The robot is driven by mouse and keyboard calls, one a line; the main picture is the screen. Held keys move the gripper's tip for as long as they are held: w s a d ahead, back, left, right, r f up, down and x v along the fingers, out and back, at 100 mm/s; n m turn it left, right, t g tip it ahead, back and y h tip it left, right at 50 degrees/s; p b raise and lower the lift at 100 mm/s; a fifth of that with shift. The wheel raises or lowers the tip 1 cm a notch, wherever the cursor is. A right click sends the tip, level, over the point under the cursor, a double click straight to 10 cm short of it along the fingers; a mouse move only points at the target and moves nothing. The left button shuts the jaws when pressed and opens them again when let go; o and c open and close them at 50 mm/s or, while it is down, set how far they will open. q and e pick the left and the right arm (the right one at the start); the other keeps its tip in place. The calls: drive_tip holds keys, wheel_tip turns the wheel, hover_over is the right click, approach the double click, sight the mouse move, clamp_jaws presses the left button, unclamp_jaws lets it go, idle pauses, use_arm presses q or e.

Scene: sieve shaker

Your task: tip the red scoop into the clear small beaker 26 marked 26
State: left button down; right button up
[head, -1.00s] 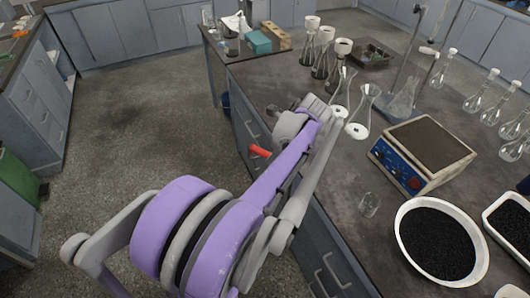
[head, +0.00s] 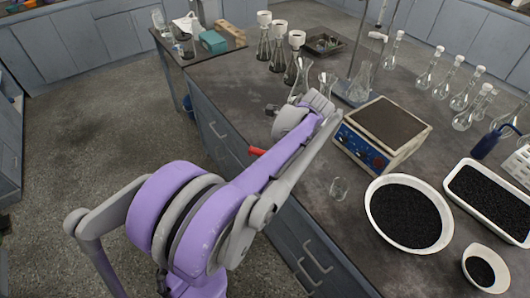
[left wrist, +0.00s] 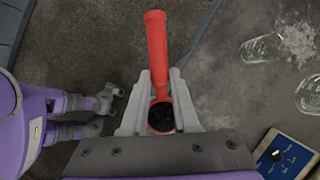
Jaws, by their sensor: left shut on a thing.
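My left gripper (left wrist: 161,105) is shut on the red scoop (left wrist: 156,50) in the left wrist view. The handle points up in that picture, and black granules (left wrist: 161,117) fill the bowl between the fingers. In the head view my arm hides most of the scoop; only part of its red handle (head: 257,151) shows, near the bench edge. A clear small beaker (head: 339,189) stands upright on the bench, to the right of and nearer than the gripper, apart from it. Its marking is not readable.
A hotplate-like device (head: 383,135) with a blue panel stands behind the beaker. A white bowl of black granules (head: 372,213) is to its right. Conical flasks (head: 327,88) stand beyond my gripper. Floor lies open left of the bench.

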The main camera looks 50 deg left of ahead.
use_arm(q)
drive_tip(key=w+d+p, duration=0.2)
drive_tip(key=w+d, duration=1)
drive_tip(key=w, duration=0.2)
drive_tip(key=f+n+t+y+b, duration=0.1)
drive_tip(key=n+t+y+b, duration=0.1)
drive_tip(key=t+y+b, duration=0.2)
drive_tip(key=s+d+f+n+t+y+b, duration=0.1)
drive_tip(key=f+n+t+y+b, duration=0.1)
drive_tip(key=t+y+b, duration=0.2)
drive_tip(key=s+f+n+t+y+b, duration=0.1)
drive_tip(key=f+n+t+y+b, duration=0.1)
drive_tip(key=t+y+b, duration=0.3)
drive_tip(key=shift+s+d+t+b, duration=0.25)
drive_tip(key=shift+t+b, duration=0.75)
drive_tip(key=shift+b, duration=0.95)
use_arm(e)
wheel_tip(320, 180, down, 17)
drive_tip(key=s, duration=0.1)
drive_tip(key=shift+s+r+g, duration=0.2)
drive_tip(key=shift+s+g, duration=0.15)
drive_tip(key=shift+g, duration=0.05)
